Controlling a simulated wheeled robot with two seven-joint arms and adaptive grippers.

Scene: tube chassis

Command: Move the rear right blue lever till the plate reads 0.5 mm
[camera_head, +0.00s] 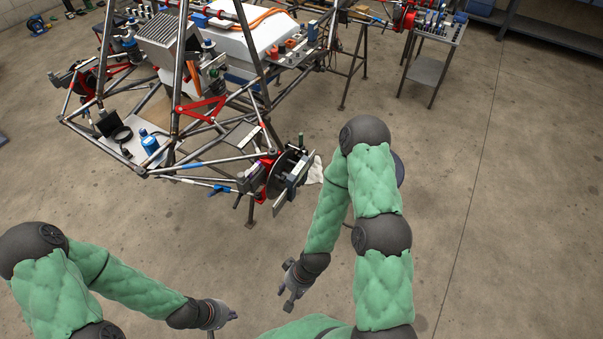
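The tube chassis (165,172) stands at the upper left. At its near right corner is a hub with a dark brake disc (280,174), and a flat grey plate (293,190) stands upright against it. Any reading on the plate is too small to make out. A small blue part (222,189) sits on a thin rod left of the hub; I cannot tell for sure that it is the lever. My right gripper (289,296) is over the floor, below and apart from the hub. My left gripper (226,318) is at the bottom, further from the chassis. Both appear empty.
A small tool cart (428,70) stands at the upper right. The floor (500,220) at right is clear.

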